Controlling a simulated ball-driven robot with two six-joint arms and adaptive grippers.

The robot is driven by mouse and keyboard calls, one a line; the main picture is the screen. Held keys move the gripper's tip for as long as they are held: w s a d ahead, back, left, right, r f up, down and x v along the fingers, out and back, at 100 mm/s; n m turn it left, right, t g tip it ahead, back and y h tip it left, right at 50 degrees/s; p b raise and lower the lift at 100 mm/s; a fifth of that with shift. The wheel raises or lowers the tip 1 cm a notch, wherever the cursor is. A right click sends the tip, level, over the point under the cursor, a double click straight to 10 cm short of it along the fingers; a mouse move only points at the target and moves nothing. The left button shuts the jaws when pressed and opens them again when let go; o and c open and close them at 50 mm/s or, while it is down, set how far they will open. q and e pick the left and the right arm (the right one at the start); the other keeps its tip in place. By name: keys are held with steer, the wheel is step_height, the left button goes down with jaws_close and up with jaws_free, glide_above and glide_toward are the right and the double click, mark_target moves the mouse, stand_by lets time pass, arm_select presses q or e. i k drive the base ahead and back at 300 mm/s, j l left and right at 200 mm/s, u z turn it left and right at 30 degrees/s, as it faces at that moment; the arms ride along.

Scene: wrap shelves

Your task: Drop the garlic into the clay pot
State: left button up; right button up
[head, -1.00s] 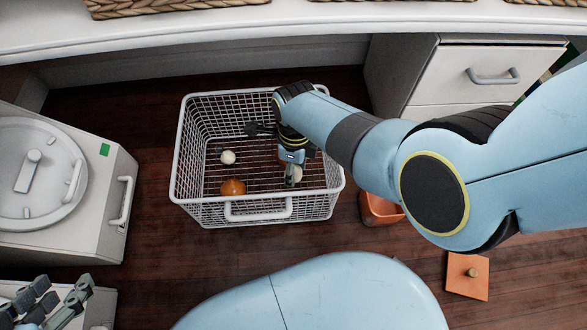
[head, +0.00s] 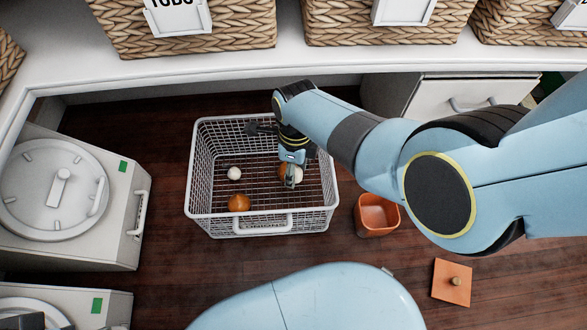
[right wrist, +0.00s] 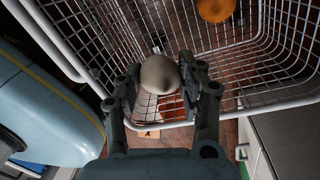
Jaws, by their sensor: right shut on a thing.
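My right gripper (head: 290,182) reaches down into the wire basket and is shut on a whitish garlic bulb (head: 298,173). In the right wrist view the garlic (right wrist: 159,74) sits between the fingers (right wrist: 160,88); whether it touches the basket floor I cannot tell. The clay pot (head: 377,217) is a small orange square pot, open at the top, standing on the floor right of the basket. Its square lid with a knob (head: 452,284) lies apart, lower right. Only a dark bit of my left gripper (head: 30,322) shows at the lower left edge.
The white wire basket (head: 262,216) also holds another white bulb (head: 234,173) and an orange-brown onion (head: 239,203). A brown round thing is partly hidden behind my right gripper. White lidded bins stand left, a white drawer unit (head: 440,97) right, woven baskets above.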

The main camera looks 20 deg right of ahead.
mark_target(377, 220)
steer(key=z, duration=0.4)
steer(key=j+z, duration=0.15)
steer(key=z, duration=0.65)
steer(key=k+j, duration=0.05)
